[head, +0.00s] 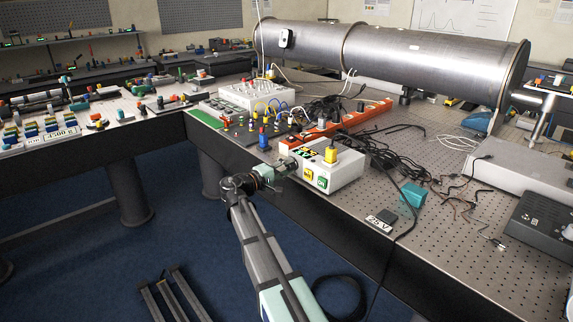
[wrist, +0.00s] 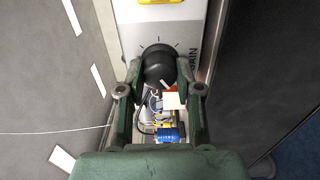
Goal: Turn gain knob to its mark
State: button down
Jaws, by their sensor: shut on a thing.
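The gain knob (wrist: 158,64) is a round black knob on the white face of a box, seen in the wrist view. Dark tick marks ring its upper side, and the word GAIN (wrist: 192,60) is printed to its right. A short pale line shows at the knob's lower edge. My gripper (wrist: 159,76) is shut on the knob, one finger on each side. In the head view my gripper (head: 286,166) is at the left end of the white box (head: 345,172), and it hides the knob there. I cannot tell which tick is the target mark.
An orange strip (head: 335,125), loose black cables (head: 375,150) and a large metal pipe (head: 400,58) lie behind.

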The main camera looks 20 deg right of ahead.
jog(key=shift+n+p, duration=0.55)
jog(key=shift+n, duration=0.55)
jog(key=c, duration=0.8)
grip_release()
jog(key=shift+d, duration=0.1)
jog(key=shift+o, duration=0.2)
jog(key=v, duration=1.2)
